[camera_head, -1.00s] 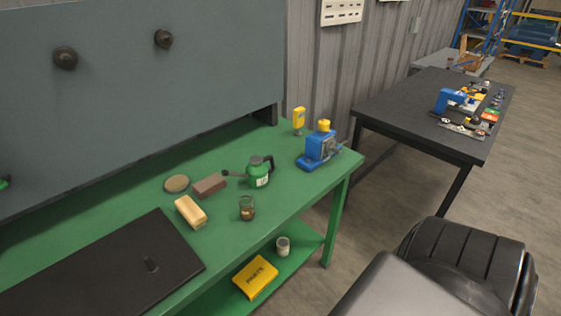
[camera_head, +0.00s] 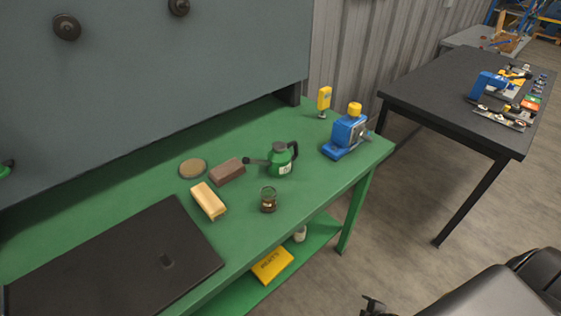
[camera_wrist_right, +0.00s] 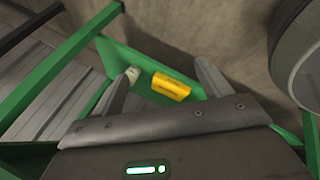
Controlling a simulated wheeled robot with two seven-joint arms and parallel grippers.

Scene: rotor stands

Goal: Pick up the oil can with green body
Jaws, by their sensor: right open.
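The oil can (camera_head: 282,160) has a green body, a dark top and handle, and a spout pointing left. It stands upright on the green workbench (camera_head: 330,196), right of a brown block. In the right wrist view my right gripper (camera_wrist_right: 163,84) is open, with its two fingers apart and nothing between them. Beyond the fingers that view shows the bench's lower shelf and frame. The oil can is not visible in the wrist view. My left gripper is not in view.
Near the can are a brown block (camera_head: 227,171), a tan brush-like block (camera_head: 208,201), a small jar (camera_head: 268,200), a round disc (camera_head: 193,168) and a blue device (camera_head: 346,136). A black mat (camera_head: 100,262) lies front left. A yellow box (camera_head: 272,265) sits on the lower shelf.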

